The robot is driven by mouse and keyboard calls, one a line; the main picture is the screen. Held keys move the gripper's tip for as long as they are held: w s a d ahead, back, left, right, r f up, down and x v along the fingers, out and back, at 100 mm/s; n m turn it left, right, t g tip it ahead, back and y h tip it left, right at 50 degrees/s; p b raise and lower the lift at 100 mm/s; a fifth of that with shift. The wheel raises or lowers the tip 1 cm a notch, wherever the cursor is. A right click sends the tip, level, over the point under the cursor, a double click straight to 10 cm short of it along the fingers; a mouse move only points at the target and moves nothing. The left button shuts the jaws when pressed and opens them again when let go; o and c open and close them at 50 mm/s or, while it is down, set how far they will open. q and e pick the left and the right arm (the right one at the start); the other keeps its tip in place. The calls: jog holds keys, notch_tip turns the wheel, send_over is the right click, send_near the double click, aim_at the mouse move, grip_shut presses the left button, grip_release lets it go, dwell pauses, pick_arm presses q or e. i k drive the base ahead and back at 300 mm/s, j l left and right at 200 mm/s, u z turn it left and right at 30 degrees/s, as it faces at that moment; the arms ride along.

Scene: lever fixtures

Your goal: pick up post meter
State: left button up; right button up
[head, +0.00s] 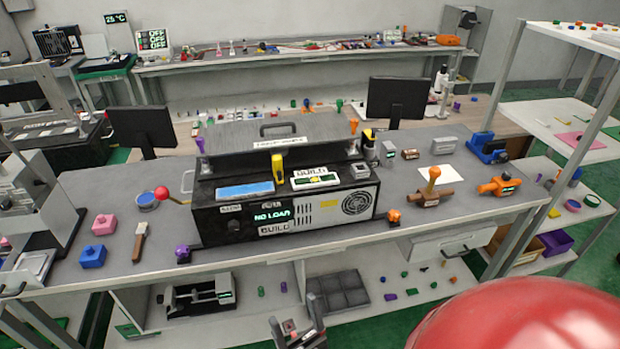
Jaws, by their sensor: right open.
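No thing in view is clearly labelled as the post meter, so I cannot tell for sure which it is. A small upright yellow and black device (369,141) stands at the right rear corner of the black machine. An orange fitting with a small green display (498,187) and a blue fitting with a display (487,148) sit at the right of the bench. My right gripper (296,318) is at the bottom middle, in front of the bench and low by the lower shelf. It is open, apart from all of these. My left gripper is not in view.
The large black machine (215,217) with a "NO LOAD" display fills the middle of the grey bench (110,190). A red-knobbed lever (163,193) sticks out at its left. Two monitors (398,98) stand behind. The bench's right front has some bare room.

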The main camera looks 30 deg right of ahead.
aim_at(388, 150)
jog(key=z, duration=1.5)
